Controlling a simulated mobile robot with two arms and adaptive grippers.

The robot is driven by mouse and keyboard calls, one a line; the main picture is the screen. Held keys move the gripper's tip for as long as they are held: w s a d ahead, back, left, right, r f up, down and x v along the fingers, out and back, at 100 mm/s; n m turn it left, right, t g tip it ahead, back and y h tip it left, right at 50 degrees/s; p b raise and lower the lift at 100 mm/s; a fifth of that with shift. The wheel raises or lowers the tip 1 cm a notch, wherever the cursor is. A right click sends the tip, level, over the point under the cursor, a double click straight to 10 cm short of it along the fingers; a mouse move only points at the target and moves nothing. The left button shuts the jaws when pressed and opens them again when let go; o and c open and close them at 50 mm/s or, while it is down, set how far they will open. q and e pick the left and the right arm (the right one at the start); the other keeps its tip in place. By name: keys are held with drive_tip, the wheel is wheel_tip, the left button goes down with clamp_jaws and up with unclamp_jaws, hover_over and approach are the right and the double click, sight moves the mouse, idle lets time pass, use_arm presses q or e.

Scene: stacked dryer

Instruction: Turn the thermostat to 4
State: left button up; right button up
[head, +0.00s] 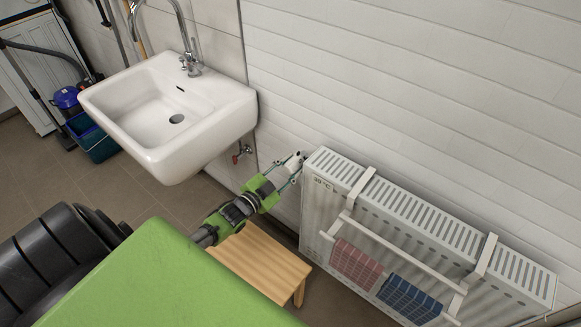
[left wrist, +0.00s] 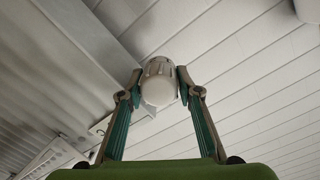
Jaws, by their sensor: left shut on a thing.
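The thermostat (left wrist: 158,84) is a white rounded knob with a ridged collar. In the left wrist view it sits between the two fingertips of my left gripper (left wrist: 158,88), which is shut on it. In the head view my left gripper (head: 292,169) reaches to the upper left corner of the white radiator (head: 320,215), where the thermostat (head: 294,159) shows small and partly covered by the fingers. The numbers on the knob cannot be read. A small display on the radiator's side reads about 30 °C. My right gripper is not in view.
A towel rack (head: 338,222) with a red cloth (head: 356,263) and a blue cloth (head: 409,299) hangs on the radiator. A wooden stool (head: 262,262) stands below my left arm. A white sink (head: 170,115) is on the wall to the left. A bucket (head: 92,137) is beyond it.

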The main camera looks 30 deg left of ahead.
use_arm(q)
drive_tip(key=n, duration=0.3)
drive_tip(key=n+b, duration=0.1)
drive_tip(key=n, duration=0.2)
drive_tip(key=shift+f+h, duration=0.1)
drive_tip(key=shift+h, duration=0.2)
drive_tip(key=n+b, duration=0.2)
drive_tip(key=n, duration=0.3)
drive_tip(key=shift+a+n+h, duration=0.1)
drive_tip(key=shift+n+h, duration=0.2)
drive_tip(key=shift+n, duration=0.1)
drive_tip(key=o, duration=1.1)
drive_tip(key=s+a, duration=0.1)
drive_tip(key=s, duration=0.7)
drive_tip(key=shift+r, duration=0.2)
